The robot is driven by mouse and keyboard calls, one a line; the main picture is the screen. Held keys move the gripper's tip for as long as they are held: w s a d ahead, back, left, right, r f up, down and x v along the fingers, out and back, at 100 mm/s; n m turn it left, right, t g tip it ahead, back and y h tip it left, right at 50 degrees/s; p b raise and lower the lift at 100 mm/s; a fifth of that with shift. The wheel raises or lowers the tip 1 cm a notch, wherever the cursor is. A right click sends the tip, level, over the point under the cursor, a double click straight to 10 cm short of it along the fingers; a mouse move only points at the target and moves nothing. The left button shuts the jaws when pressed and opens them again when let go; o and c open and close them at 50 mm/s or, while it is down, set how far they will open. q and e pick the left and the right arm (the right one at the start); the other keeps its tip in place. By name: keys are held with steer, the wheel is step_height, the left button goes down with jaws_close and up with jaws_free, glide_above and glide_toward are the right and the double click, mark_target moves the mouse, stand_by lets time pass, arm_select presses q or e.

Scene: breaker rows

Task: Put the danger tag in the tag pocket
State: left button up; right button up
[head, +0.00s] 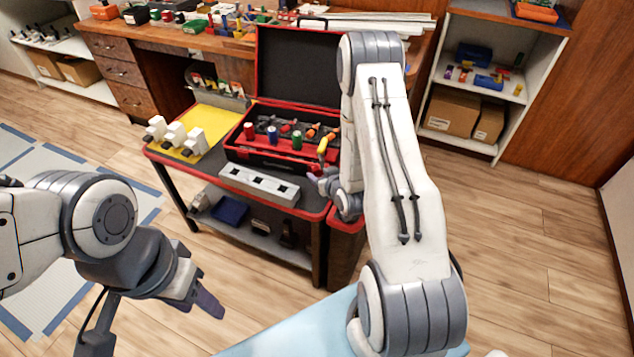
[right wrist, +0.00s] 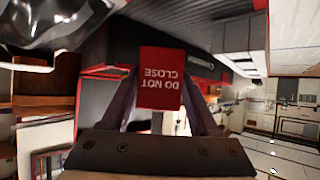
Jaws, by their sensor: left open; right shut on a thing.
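The danger tag (right wrist: 161,78) is a red card with white "DO NOT CLOSE" lettering, upside down in the right wrist view. My right gripper (right wrist: 162,108) is shut on it, with one finger at each side. In the head view my right gripper (head: 318,182) is at the right end of the cart, low in front of the toolbox; the tag cannot be made out there. My left gripper (head: 207,300) is open and empty at the lower left, away from the cart. I cannot pick out the tag pocket for sure in either view.
An open black and red toolbox (head: 262,158) with tools stands on the cart. A grey block with square openings (head: 259,185) lies before it, and white breakers on a yellow panel (head: 212,122) stand left. A workbench (head: 160,36) is behind. The right floor is clear.

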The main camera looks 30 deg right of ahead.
steer(key=shift+f+b, duration=0.35)
steer(key=shift+f, duration=1.75)
steer(key=shift+f, duration=0.15)
steer(key=o, duration=1.1)
steer(key=shift+c, duration=0.2)
steer(key=shift+r, duration=0.25)
steer(key=v, duration=0.8)
steer(key=shift+s+p, duration=0.35)
steer(key=shift+s, duration=0.05)
steer(key=p, duration=0.1)
steer(key=s+r+p, duration=0.1)
steer(key=p, duration=0.1)
steer(key=shift+s+a+r, duration=0.2)
steer(key=shift+r, duration=0.1)
steer(key=shift+s+a+r+p, duration=0.1)
steer(key=shift+s+p, duration=0.55)
steer(key=shift+p, duration=0.1)
